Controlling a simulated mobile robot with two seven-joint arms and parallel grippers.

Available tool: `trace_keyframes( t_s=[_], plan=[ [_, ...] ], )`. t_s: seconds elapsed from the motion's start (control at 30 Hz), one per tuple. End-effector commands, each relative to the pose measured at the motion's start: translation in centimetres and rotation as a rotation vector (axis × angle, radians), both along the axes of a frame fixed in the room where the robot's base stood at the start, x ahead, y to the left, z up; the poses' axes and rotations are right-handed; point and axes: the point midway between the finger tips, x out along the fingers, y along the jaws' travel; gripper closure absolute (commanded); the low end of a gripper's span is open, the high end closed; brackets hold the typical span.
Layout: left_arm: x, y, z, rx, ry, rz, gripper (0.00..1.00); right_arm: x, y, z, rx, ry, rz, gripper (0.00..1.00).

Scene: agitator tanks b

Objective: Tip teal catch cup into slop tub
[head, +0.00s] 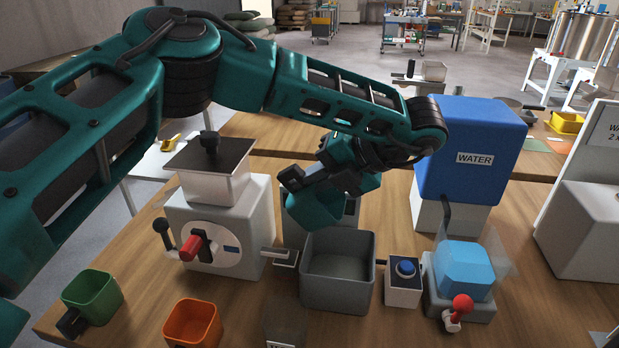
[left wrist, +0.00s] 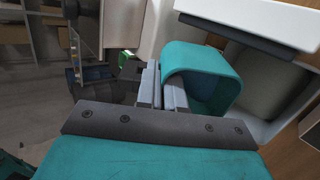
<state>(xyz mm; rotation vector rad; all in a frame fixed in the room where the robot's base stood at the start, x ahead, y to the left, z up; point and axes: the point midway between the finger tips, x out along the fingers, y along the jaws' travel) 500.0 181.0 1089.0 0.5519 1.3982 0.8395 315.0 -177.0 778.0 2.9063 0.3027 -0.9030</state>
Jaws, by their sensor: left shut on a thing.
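The teal catch cup (head: 312,208) hangs in the air in the head view, tilted, above the rear left of an open grey tub (head: 337,290), which I take as the slop tub. My left gripper (head: 297,180) is shut on the cup. In the left wrist view, the gripper's grey fingers (left wrist: 163,90) meet the near side of the cup (left wrist: 203,62), and its open mouth shows partly. The tub's visible inside looks empty. My right gripper is not in view.
A white machine with a red knob (head: 190,248) stands left of the tub. A blue-button box (head: 403,285) and a light blue block (head: 465,268) stand right of it. The blue WATER tank (head: 472,150) is behind. A green cup (head: 92,295) and an orange cup (head: 193,322) stand front left.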

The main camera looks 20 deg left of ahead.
Motion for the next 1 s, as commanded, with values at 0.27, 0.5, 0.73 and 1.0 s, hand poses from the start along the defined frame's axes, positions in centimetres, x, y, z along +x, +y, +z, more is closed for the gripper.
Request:
trace_keyframes(
  t_s=[0.27,0.5,0.73,1.0],
  plan=[
    [0.0,-0.4,0.1,0.059,0.002,-0.003,1.0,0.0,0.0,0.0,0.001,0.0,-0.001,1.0],
    [0.0,-0.5,0.1,0.1,0.005,0.001,1.0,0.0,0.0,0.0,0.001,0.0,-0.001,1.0],
    [0.0,-0.6,0.1,0.125,0.006,-0.001,1.0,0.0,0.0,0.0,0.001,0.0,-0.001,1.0],
    [0.1,-1.0,0.1,0.201,0.007,0.0,1.0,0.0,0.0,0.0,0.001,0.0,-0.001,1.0]
  ],
)
